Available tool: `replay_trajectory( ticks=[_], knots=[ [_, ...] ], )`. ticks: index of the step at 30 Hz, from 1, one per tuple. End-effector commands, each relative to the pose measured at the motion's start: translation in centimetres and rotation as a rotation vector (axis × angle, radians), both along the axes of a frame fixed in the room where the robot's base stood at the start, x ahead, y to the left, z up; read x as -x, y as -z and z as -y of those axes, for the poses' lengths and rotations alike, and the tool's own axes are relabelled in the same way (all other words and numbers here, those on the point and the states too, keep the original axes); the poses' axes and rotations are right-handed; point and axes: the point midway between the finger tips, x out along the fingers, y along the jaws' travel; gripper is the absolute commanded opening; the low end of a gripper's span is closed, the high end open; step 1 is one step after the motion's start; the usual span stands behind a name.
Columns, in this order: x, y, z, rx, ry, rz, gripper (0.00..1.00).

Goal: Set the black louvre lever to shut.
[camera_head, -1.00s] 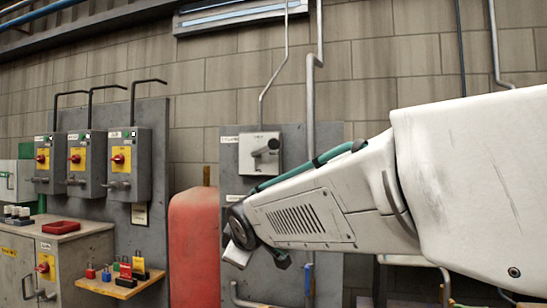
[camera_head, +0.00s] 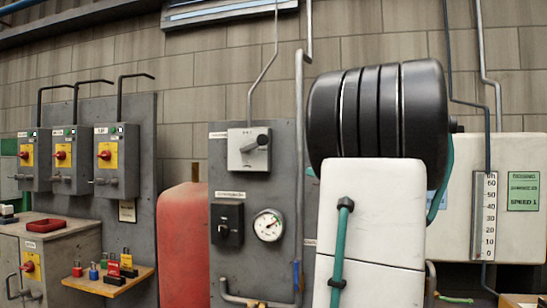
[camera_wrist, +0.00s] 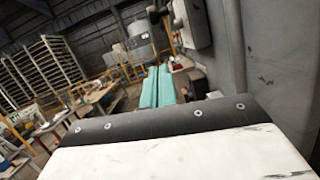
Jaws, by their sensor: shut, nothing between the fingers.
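The black louvre lever (camera_head: 262,140) sits on a pale grey switch box (camera_head: 240,158) high on the grey panel, in the head view. It lies nearly level, with its grip end to the right and slightly up. The marks around it are too small to read. My gripper (camera_wrist: 158,70) shows in the wrist view as two teal fingers close together, shut and empty. It points toward the open hall, with a grey surface to its right. In the head view my raised arm hides it, right of the panel. The lever cannot be made out in the wrist view.
Below the lever are a black switch (camera_head: 227,224) and a round gauge (camera_head: 268,225). A red cylinder (camera_head: 184,245) stands left of the panel (camera_head: 284,190). Three grey switch boxes (camera_head: 118,160) are farther left. A vertical pipe (camera_head: 299,120) runs along the panel's right side.

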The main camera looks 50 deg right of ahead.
Motion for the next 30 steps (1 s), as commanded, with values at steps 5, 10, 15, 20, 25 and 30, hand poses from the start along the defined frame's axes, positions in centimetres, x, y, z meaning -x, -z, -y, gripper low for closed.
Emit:
replay_trajectory(
  ticks=[5, 10, 15, 20, 25, 30],
  knots=[
    [-1.9, -0.6, -0.8, 0.006, -0.009, 0.002, 0.00],
    [-5.3, -1.6, -1.9, 0.007, -0.011, 0.002, 0.00],
    [-8.7, -2.5, -2.9, 0.004, -0.009, 0.001, 0.00],
    [-10.1, -4.5, -3.2, 0.005, -0.006, 0.003, 0.00],
    [-10.8, -5.8, -3.2, 0.003, -0.005, 0.002, 0.00],
    [-10.9, -6.1, -3.2, 0.002, -0.005, 0.001, 0.00]
  ],
)
